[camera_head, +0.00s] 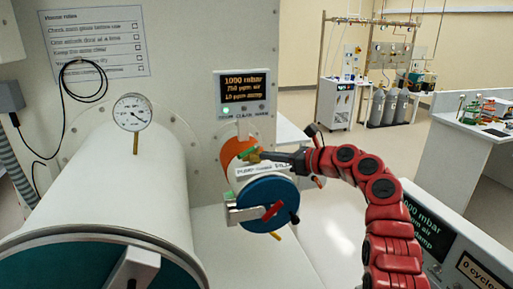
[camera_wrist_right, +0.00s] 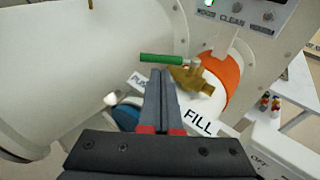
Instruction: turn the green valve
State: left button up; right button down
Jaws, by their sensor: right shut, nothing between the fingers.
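The green valve handle (camera_head: 247,153) sits on top of the small white chamber in the head view. In the right wrist view the green lever (camera_wrist_right: 165,59) points left from a brass valve body (camera_wrist_right: 192,78). My right gripper (camera_head: 268,156) reaches in from the right, beside the valve. In the wrist view its fingers (camera_wrist_right: 160,74) are together and empty, with the tips just below the lever. I cannot tell whether they touch it. My left gripper is not in view.
The small chamber has an orange collar (camera_head: 235,152), a "FILL" label (camera_wrist_right: 197,121) and a blue door (camera_head: 268,197) with a red handle (camera_head: 272,211). A large white cylinder (camera_head: 125,190) with a gauge (camera_head: 132,112) stands left. A display panel (camera_head: 245,95) is above. Benches stand right.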

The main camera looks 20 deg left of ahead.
aim_at(247, 153)
jog(key=p+x, duration=0.1)
jog(key=x, duration=0.1)
jog(key=shift+a+r, duration=0.1)
jog(key=shift+a, duration=0.3)
jog(key=shift+a+r+p, duration=0.1)
jog(key=shift+a+p, duration=0.2)
jog(key=shift+a, duration=0.25)
jog(key=shift+w+a+f+p, duration=0.3)
jog(key=shift+f+p, duration=0.05)
jog(key=shift+f, duration=0.1)
jog(key=shift+s, duration=0.1)
jog(key=shift+r, duration=0.15)
